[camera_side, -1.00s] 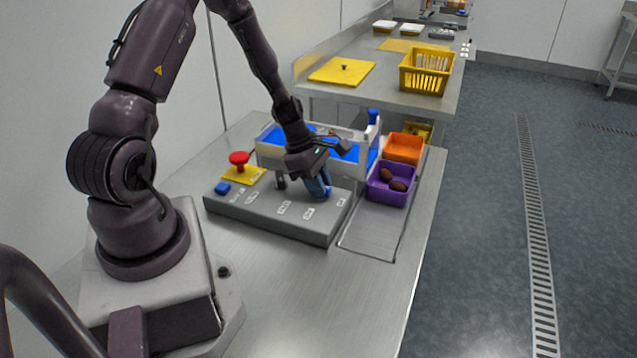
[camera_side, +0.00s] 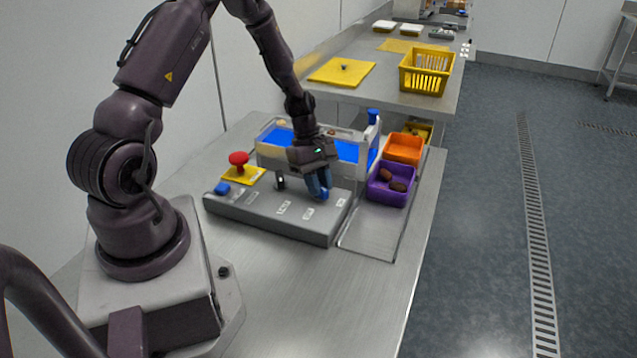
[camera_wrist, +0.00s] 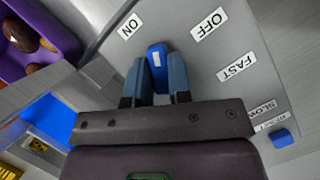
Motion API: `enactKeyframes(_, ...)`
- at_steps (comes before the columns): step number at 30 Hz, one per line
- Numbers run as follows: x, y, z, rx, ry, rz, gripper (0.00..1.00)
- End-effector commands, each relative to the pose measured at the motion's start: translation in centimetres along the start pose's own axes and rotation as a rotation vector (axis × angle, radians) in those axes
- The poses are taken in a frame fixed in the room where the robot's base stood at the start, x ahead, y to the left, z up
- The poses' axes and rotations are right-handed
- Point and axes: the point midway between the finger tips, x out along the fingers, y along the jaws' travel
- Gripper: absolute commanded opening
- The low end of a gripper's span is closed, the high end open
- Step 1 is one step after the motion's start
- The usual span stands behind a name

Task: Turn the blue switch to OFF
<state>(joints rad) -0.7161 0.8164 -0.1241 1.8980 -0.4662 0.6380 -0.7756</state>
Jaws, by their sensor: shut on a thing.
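The blue switch (camera_wrist: 157,58) is a small blue lever on the grey control panel (camera_wrist: 188,52). In the wrist view it stands between the ON label (camera_wrist: 130,26) and the OFF label (camera_wrist: 209,24), a little nearer ON. My gripper (camera_wrist: 160,68) has its two blue-grey fingers shut on the lever, one on each side. In the side view my gripper (camera_side: 319,186) points down at the right part of the panel (camera_side: 265,216). There the fingers mostly hide the switch.
The panel also carries FAST (camera_wrist: 237,68) and SLOW labels, a black lever (camera_side: 280,181) and a blue button (camera_side: 222,188). A red emergency knob (camera_side: 239,160) stands behind it. A purple bin (camera_side: 388,196) with dates and an orange bin (camera_side: 403,150) are at the right.

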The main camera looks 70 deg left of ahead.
Motion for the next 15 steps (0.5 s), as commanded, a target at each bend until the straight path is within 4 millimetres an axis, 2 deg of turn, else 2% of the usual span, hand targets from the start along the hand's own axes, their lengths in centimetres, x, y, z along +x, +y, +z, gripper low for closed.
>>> enactKeyframes(15, 0.02, 0.2, 0.15, 0.456, -0.001, -0.189, 0.0)
